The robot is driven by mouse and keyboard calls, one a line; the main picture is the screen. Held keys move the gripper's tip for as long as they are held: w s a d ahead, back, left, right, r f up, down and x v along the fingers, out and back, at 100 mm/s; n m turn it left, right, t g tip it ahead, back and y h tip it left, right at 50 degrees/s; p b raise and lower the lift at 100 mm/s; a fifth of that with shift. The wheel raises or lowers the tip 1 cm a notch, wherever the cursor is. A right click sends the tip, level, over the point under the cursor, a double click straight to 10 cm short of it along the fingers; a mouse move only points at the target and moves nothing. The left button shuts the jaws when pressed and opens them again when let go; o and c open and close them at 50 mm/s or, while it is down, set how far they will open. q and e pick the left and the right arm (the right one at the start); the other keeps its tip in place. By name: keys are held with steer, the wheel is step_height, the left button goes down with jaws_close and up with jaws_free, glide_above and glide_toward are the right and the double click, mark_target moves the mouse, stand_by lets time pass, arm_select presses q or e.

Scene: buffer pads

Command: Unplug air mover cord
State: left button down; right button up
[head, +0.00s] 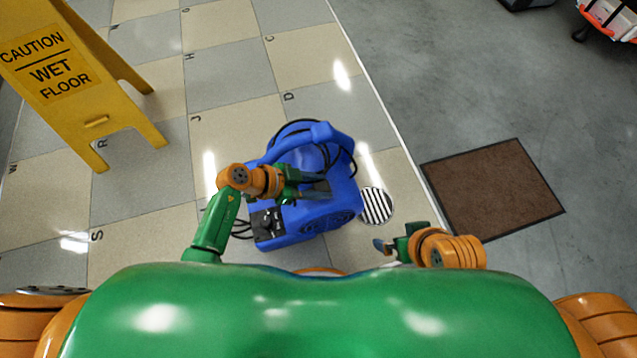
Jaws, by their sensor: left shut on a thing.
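The blue air mover (302,218) stands on the tiled floor in front of me, with a handle on top. Its black cord (300,126) loops around the far side of the body, and some of it shows at the lower left. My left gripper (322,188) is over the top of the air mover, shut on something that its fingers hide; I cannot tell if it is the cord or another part. My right gripper (382,246) is to the right of the air mover, near a round striped floor drain, apart from the machine. Its jaw opening is unclear.
A yellow wet floor sign (97,102) stands at the upper left. A brown mat (493,187) lies on the grey floor at the right. The striped drain (375,206) is beside the air mover. An orange and white object (612,17) is at the top right.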

arm_select(q)
steer(key=shift+f, duration=0.2)
steer(key=shift+p, duration=0.3)
stand_by(0.3)
steer(key=shift+f, duration=0.3)
stand_by(0.3)
steer(key=shift+c, duration=1.7)
jaws_free()
